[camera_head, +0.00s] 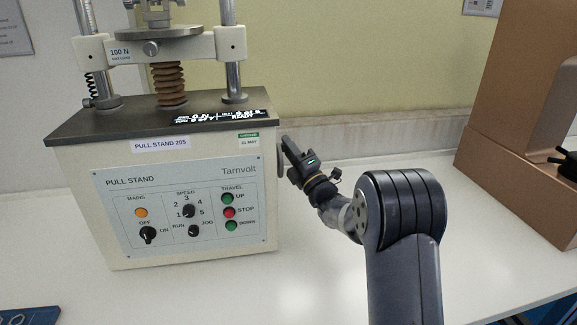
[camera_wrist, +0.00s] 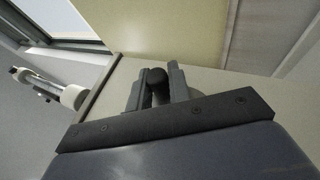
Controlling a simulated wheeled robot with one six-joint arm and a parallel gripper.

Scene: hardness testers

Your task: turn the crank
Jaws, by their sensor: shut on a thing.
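The pull stand (camera_head: 185,190) is a cream box with a dark top and a front control panel, at the left of the head view. The crank (camera_head: 281,157) is on its right side; only a thin edge of it shows there, partly behind my gripper (camera_head: 290,148). In the wrist view, the crank's dark round knob (camera_wrist: 156,77) sits between the two fingers of my gripper (camera_wrist: 157,90). The fingers are shut on the knob. A pale round part of the crank shows just behind the fingers, largely hidden.
A brown machine (camera_head: 520,120) with a black knob stands on the white bench (camera_head: 330,290) at the right. A blue item (camera_head: 30,318) lies at the front left. The wall is close behind the pull stand.

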